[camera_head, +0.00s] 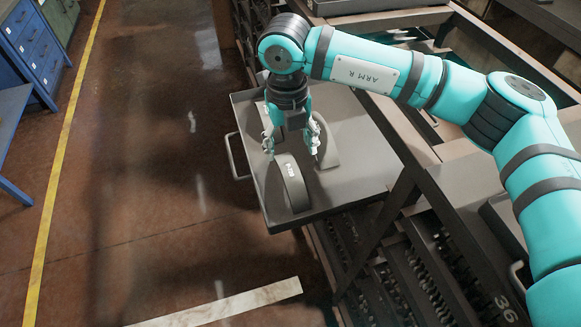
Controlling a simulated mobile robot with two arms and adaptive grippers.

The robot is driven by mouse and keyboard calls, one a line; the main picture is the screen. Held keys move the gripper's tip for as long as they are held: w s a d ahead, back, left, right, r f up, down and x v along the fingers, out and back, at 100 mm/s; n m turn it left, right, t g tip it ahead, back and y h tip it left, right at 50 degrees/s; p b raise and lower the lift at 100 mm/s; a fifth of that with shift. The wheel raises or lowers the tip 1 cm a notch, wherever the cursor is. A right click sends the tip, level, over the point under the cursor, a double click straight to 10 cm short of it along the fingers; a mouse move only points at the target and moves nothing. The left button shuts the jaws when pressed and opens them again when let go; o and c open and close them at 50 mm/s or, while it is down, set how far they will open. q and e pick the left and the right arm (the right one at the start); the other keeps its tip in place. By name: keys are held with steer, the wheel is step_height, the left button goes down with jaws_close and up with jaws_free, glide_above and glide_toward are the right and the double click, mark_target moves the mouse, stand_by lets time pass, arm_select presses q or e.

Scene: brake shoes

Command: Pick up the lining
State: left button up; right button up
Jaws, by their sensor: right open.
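A dark grey curved lining (293,187) with a white marking stands on its edge on a grey tray (350,193). My right gripper (291,150) points down just behind the lining's upper end. Its two fingers are spread apart, with nothing seen held between them. A second grey curved piece (327,150) is on the tray behind the right finger, which hides part of it. I cannot tell if either finger touches a piece. My left gripper is out of view.
The tray has a handle (232,157) on its left side and bare room to the right of the pieces. A metal rack (420,175) with stored dark parts stands to the right. Brown floor (150,150) lies open on the left, with a blue cabinet (32,45) beyond a yellow line.

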mark_target(290, 170)
step_height(290, 170, down, 3)
steer(key=shift+r+p, duration=0.1)
steer(key=shift+p, duration=0.25)
steer(key=shift+s+f, duration=0.1)
steer(key=shift+f, duration=0.15)
steer(key=f+p, duration=0.3)
steer(key=f, duration=0.1)
steer(key=shift+s+f, duration=0.15)
steer(key=shift+s, duration=0.05)
steer(key=shift+f, duration=0.35)
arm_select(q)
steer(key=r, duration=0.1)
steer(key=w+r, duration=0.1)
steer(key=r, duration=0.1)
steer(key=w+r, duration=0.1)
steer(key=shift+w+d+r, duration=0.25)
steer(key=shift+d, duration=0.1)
arm_select(e)
jaws_close()
